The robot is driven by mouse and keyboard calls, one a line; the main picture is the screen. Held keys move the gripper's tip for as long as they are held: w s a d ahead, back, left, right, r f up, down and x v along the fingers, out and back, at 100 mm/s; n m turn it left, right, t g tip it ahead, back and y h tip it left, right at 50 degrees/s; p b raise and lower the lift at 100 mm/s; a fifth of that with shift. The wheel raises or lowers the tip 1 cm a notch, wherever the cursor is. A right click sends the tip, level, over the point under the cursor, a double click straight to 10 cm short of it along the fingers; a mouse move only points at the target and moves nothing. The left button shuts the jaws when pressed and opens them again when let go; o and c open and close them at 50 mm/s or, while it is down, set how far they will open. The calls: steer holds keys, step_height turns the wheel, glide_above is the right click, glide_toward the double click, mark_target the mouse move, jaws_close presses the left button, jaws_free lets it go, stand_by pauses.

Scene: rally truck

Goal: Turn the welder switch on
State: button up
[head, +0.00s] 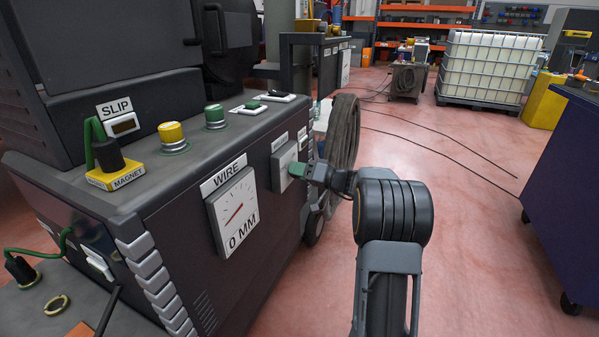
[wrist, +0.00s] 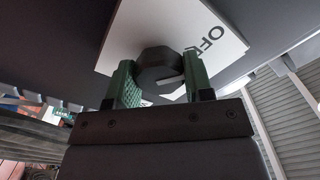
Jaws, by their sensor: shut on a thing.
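The welder (head: 130,215) is a dark grey machine at the left of the head view. Its switch plate (head: 284,165) is a pale panel on the side facing my arm. The wrist view shows the plate (wrist: 215,30) close up, with the letters "OFF" at its right. A dark round knob (wrist: 158,70) stands out from the plate. My gripper (head: 300,170) reaches the plate from the right. In the wrist view its green fingers (wrist: 158,82) are on both sides of the knob, shut on it. Part of the plate is hidden behind the knob and fingers.
A "WIRE" dial (head: 236,212) sits left of the switch plate. A dark blue cabinet (head: 565,175) stands at the right. The red floor (head: 460,200) between is open, with thin cables across it.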

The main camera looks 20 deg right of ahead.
steer(key=m+p, duration=0.1)
steer(key=m, duration=0.4)
steer(key=m+p, duration=0.2)
steer(key=m, duration=0.2)
steer(key=shift+r+m+p, duration=0.1)
steer(key=shift+m+p, duration=0.2)
steer(key=shift+p, duration=0.1)
steer(key=m+p, duration=0.4)
steer(key=m, duration=0.1)
steer(key=shift+f+m+p, duration=0.2)
steer(key=shift+m+p, duration=0.9)
steer(key=shift+m, duration=0.4)
steer(key=o, duration=0.9)
